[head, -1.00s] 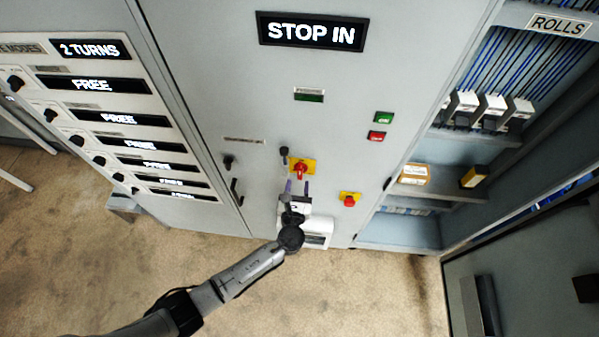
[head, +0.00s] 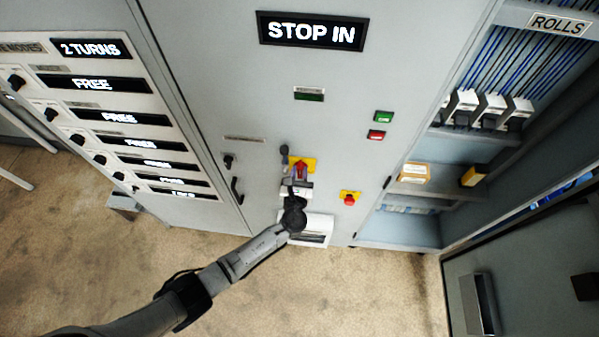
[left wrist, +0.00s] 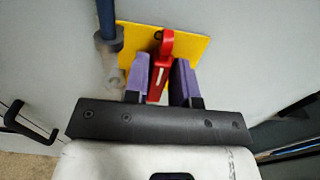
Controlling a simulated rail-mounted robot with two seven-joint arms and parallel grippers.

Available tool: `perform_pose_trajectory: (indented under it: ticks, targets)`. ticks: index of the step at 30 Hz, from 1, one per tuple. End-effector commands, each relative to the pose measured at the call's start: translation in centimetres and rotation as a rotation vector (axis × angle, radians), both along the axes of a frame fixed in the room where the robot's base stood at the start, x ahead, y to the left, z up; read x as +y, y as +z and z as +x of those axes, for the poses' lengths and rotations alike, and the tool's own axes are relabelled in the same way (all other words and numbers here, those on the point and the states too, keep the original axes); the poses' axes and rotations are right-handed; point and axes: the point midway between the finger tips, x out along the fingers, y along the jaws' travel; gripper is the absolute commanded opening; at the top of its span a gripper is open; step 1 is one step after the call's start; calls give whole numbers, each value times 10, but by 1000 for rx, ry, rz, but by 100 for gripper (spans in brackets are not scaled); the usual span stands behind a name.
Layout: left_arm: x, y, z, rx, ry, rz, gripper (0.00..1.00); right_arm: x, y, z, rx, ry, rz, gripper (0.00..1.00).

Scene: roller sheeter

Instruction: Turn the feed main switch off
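The feed main switch is a red rotary handle (head: 301,164) on a yellow plate (head: 312,162) low on the grey cabinet front. In the left wrist view the red handle (left wrist: 164,46) stands roughly upright on the yellow plate (left wrist: 195,45). My left gripper (head: 299,178) is at the switch. In the left wrist view its two purple fingers (left wrist: 160,82) stand apart, one on each side of the handle, with narrow gaps visible. Whether either finger touches it is unclear. My gripper hides the handle's lower part in the head view. My right gripper is not in view.
A dark-tipped knob (head: 284,151) sits just left of the yellow plate, close to my left finger. A red button on yellow (head: 349,198) is to the right. A white box (head: 318,226) is below. A "STOP IN" display (head: 311,31) is above.

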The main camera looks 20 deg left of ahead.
Motion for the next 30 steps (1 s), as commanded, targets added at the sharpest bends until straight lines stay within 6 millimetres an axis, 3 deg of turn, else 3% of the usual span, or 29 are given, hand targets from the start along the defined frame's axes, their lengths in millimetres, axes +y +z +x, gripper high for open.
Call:
perform_pose_trajectory:
  ticks: [7,20,30]
  targets:
    - [0,0,0,0,0,0,1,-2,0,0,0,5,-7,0]
    - [2,-3,0,-22,0,-82,0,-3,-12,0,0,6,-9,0]
    - [7,-6,-2,-94,0,-364,0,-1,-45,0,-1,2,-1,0]
